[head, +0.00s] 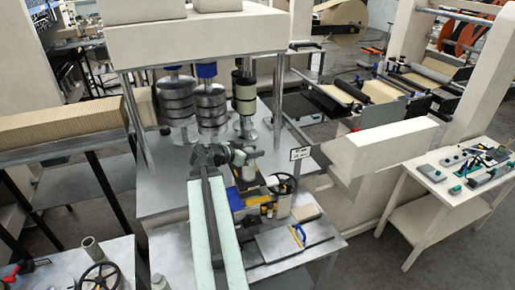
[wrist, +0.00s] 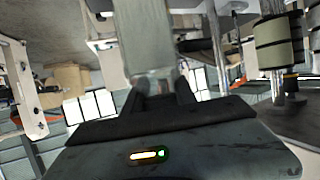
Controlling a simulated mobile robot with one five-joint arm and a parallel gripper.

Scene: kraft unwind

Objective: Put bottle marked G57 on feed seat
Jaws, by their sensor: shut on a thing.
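My gripper (head: 238,156) is at the end of my arm, over the middle of the metal machine table. In the wrist view its jaws (wrist: 162,88) are shut on a pale grey-green bottle (wrist: 147,40), which extends up out of the top of the picture. In the head view a pale cylinder (head: 248,172) shows just beside the gripper; I cannot tell whether it is the held bottle. No G57 mark can be read. I cannot clearly pick out the feed seat, and the gripper and arm hide part of the table.
Dark roller stacks (head: 178,100) hang close behind the gripper, with a pale banded roller (head: 245,93) to their right. A tool-covered side table (head: 450,190) stands farther right.

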